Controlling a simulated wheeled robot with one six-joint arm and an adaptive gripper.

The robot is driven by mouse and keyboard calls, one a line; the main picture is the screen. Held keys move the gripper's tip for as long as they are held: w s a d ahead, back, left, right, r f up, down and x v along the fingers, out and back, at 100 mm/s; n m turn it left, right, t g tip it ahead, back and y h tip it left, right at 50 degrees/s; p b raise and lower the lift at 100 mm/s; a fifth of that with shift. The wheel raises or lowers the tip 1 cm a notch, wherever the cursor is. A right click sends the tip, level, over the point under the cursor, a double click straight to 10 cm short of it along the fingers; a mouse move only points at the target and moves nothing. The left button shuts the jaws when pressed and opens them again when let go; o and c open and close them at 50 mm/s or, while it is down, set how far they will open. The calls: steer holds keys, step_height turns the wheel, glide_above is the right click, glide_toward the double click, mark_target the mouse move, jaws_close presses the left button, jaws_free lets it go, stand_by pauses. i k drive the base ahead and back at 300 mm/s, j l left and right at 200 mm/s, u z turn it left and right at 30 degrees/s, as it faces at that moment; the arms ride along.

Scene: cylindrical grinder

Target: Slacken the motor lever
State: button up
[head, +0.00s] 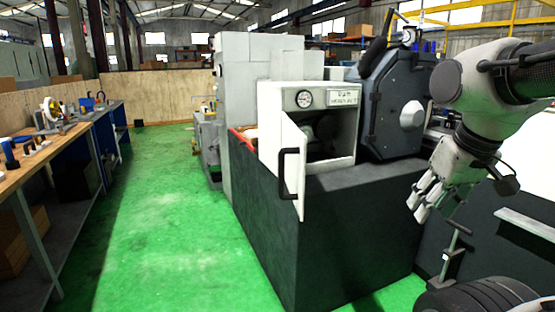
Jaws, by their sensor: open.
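A thin metal lever (452,250) with a short crossbar at its top stands at the lower right, leaning slightly. It looks like the motor lever. It rises next to a dark ribbed round body (480,297), which looks like a motor and is cut off by the bottom edge. My gripper (417,209) is at the right, pointing down and left, open with nothing seen between its fingers. It appears above and left of the lever's top, apart from it in the picture; the depth between them is hard to tell.
The grinder's dark base (345,240) fills the middle, with a white cabinet (318,97) whose door (288,160) stands open toward me. A dark round-cornered housing (395,105) is behind my gripper. A workbench (60,140) lines the left; the green floor (170,210) between is clear.

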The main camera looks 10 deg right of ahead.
mark_target(336, 131)
steer(key=j, duration=0.15)
steer(key=l+u, duration=0.15)
steer(key=l, duration=1)
steer(key=l+u, duration=0.15)
steer(key=l, duration=0.95)
steer(key=l+u, duration=0.2)
steer(key=l, duration=0.95)
steer(key=i+j, duration=0.1)
steer(key=i, duration=0.4)
steer(key=i+j, duration=0.15)
steer(key=i, duration=0.3)
